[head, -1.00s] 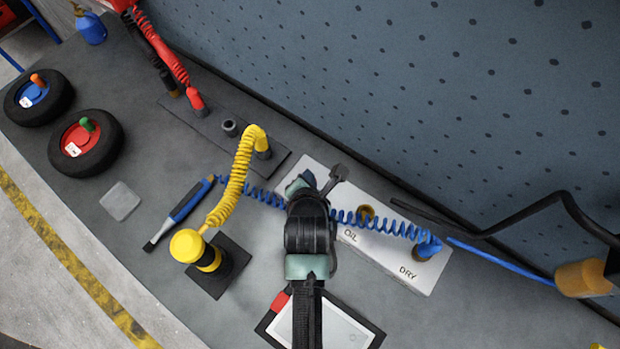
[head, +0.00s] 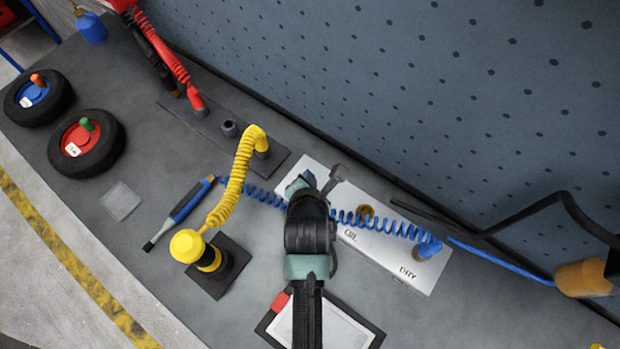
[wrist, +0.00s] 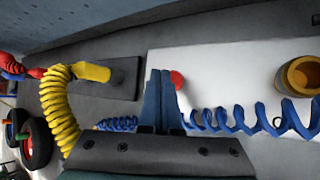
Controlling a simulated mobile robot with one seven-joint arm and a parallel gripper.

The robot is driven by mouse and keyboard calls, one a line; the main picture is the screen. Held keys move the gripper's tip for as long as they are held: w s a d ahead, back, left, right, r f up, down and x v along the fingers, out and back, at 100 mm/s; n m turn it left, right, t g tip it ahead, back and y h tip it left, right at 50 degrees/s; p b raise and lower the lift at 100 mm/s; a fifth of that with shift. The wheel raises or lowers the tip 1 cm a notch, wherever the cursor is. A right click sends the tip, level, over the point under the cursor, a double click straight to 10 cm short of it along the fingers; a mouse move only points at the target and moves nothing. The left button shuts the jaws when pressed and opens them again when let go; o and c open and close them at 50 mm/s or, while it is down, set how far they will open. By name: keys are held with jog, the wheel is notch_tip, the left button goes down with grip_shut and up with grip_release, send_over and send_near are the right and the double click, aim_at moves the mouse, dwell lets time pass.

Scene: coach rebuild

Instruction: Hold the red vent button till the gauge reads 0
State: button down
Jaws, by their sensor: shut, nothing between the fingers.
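The red vent button (wrist: 177,80) shows in the wrist view as a small red round on the white panel (wrist: 215,70), partly hidden behind my fingertips. My gripper (wrist: 160,76) is shut and empty, its two blue fingers together at the button's left edge in the picture. I cannot tell whether they touch or press it. In the head view my wrist covers the button, and the panel (head: 385,262) lies under and beside my arm, with OIL and DRY printed on it. I see no gauge reading in either view.
A blue coiled hose (head: 385,226) crosses the panel close to my wrist. A yellow coiled hose (head: 238,180) arches to the left, down to a yellow-capped fitting (head: 187,246). Two small wheels (head: 88,143) (head: 38,98) lie farther left. A framed white pad (head: 335,325) lies below.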

jog(key=shift+f, duration=0.1)
dwell(0.3)
jog(key=shift+f, duration=0.3)
jog(key=shift+f+b, duration=0.55)
jog(key=shift+f, duration=0.05)
dwell(2.0)
dwell(2.5)
jog(key=shift+r+p, duration=1)
notch_tip(320, 180, up, 5)
jog(key=p, duration=0.4)
jog(key=shift+p, duration=0.4)
